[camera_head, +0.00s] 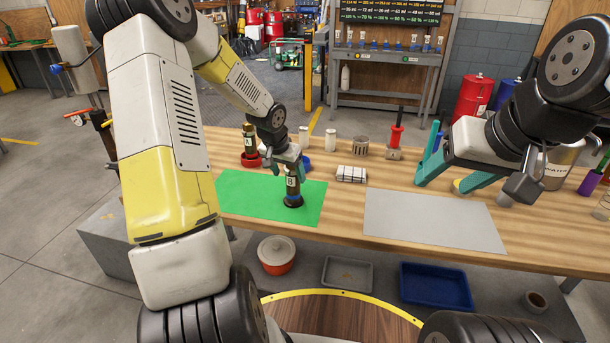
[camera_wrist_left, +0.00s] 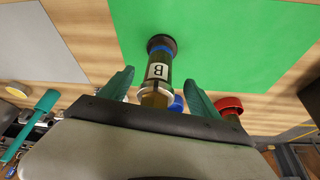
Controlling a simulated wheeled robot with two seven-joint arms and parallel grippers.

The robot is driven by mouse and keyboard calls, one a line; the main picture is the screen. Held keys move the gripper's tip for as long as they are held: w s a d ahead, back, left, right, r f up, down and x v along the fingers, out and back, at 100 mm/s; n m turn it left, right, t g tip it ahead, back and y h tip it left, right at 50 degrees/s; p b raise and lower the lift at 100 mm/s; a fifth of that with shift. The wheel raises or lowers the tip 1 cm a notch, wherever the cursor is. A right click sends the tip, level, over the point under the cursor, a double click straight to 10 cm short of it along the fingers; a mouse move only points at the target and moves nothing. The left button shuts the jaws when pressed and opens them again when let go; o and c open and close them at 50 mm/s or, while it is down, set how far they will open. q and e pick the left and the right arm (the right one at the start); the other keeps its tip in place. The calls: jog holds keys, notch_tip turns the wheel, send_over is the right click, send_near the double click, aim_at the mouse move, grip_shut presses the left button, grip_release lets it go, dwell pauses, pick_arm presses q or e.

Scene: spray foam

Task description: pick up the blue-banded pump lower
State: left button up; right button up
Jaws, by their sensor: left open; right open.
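The blue-banded pump lower (camera_head: 293,187) stands upright on the green mat (camera_head: 240,195), a dark bottle with a white "B" label and a black foot. In the left wrist view the pump lower (camera_wrist_left: 158,70) lies between the two teal fingers, its blue band just above the foot. My left gripper (camera_head: 291,168) is at the upper part of it. Its fingers (camera_wrist_left: 157,78) are apart on both sides, with visible gaps to the bottle. My right gripper (camera_head: 452,170) is open and empty above the right part of the table, near the grey mat (camera_head: 430,218).
A similar dark bottle (camera_head: 249,143) stands in a red base (camera_head: 251,161) behind the green mat. A blue piece (camera_head: 305,162), white cylinders (camera_head: 331,140), a striped block (camera_head: 351,174) and a red-handled tool (camera_head: 396,135) stand further back. The grey mat is clear.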

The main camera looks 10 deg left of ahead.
aim_at(293, 179)
pick_arm(q)
jog(key=x, duration=0.5)
jog(key=shift+w+d, duration=0.15)
jog(key=shift+w, duration=0.2)
jog(key=shift+r, duration=0.15)
grip_shut()
